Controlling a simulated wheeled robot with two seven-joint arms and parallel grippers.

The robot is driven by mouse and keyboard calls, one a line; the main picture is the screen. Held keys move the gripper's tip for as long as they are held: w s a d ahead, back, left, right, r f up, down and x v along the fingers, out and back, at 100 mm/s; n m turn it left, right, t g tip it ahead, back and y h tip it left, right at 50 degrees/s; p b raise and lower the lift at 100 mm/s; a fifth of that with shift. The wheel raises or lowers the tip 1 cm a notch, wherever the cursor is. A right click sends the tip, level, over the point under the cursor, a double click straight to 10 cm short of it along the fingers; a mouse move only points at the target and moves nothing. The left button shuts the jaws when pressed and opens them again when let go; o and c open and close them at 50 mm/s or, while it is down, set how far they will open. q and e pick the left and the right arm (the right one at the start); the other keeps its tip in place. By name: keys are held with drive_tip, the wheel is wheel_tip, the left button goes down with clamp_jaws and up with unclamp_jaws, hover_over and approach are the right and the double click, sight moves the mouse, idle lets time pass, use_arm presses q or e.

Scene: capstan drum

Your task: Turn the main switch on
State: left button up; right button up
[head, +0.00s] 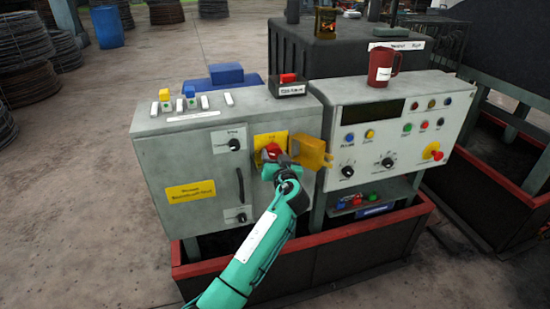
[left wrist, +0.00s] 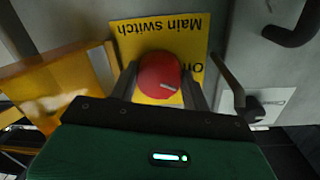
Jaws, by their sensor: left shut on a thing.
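In the head view the yellow plate (head: 269,139) is on the front of the grey cabinet (head: 160,155). My left gripper (head: 273,153) is at the knob, its fingers on either side of it and shut on it. A pale mark shows on the knob's face. A yellow hinged cover (head: 313,153) stands swung open to the right of the plate. My right gripper is not in view.
A door handle (head: 240,190) and black knobs sit left of the switch. A control panel (head: 385,125) with buttons and an emergency stop (head: 437,154) is at right. A red mug (head: 382,68) stands on top. A red-rimmed trough (head: 330,240) runs below.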

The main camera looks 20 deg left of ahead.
use_arm(q)
drive_tip(key=shift+m, duration=1)
drive_tip(key=shift+r+m+p, duration=0.1)
drive_tip(key=shift+m+p, duration=0.3)
drive_tip(key=shift+m, duration=0.5)
drive_tip(key=shift+m+p, duration=0.35)
drive_tip(key=shift+m, duration=0.45)
drive_tip(key=m+p, duration=0.1)
drive_tip(key=m, duration=0.3)
drive_tip(key=shift+r+g+p, duration=0.1)
drive_tip(key=shift+g+p, duration=0.2)
drive_tip(key=shift+p, duration=0.1)
drive_tip(key=shift+m+y+p, duration=0.3)
drive_tip(key=shift+m+p, duration=0.25)
drive_tip(key=shift+m, duration=0.85)
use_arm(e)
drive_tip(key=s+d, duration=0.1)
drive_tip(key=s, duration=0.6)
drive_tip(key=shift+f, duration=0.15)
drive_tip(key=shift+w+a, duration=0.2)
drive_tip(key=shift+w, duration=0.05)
